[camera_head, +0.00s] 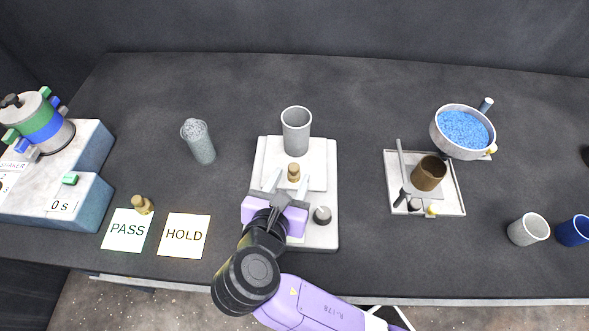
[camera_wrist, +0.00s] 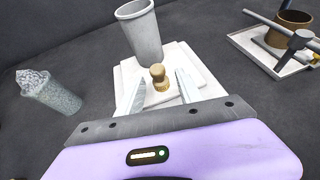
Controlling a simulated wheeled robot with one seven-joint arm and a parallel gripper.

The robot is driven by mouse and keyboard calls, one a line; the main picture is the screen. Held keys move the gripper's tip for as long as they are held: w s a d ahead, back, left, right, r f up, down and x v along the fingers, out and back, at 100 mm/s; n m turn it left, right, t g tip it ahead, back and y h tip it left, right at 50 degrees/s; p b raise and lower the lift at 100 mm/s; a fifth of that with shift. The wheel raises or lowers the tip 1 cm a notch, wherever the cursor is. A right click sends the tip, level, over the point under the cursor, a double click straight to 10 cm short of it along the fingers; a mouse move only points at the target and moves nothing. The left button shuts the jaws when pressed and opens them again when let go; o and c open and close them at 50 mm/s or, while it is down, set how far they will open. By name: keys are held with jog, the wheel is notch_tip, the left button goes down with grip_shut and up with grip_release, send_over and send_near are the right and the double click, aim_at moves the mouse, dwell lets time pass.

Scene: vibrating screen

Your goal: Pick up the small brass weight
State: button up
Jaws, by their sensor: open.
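A small brass weight (camera_head: 293,173) stands upright on the white balance pan (camera_head: 316,178), in front of a grey cup (camera_head: 296,132). It also shows in the wrist view (camera_wrist: 159,77), ahead of and between the fingertips. My gripper (camera_head: 288,184) is open and empty, its two pale fingers pointing at the weight from the front. Whether the fingers reach beside the weight is hard to tell. A second brass weight (camera_head: 142,204) stands at the top edge of the PASS card (camera_head: 127,231).
A HOLD card (camera_head: 184,236) lies left of my arm. A tall granule-filled container (camera_head: 199,142) stands left of the balance. A tray (camera_head: 456,207) with a brown cup (camera_head: 429,173) is to the right, near a sieve of blue granules (camera_head: 463,130). A shaker machine (camera_head: 55,165) is far left.

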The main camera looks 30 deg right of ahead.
aim_at(292, 174)
jog(key=x, duration=0.4)
jog(key=shift+w+f, duration=0.2)
grip_shut()
jog(key=shift+r, duration=0.1)
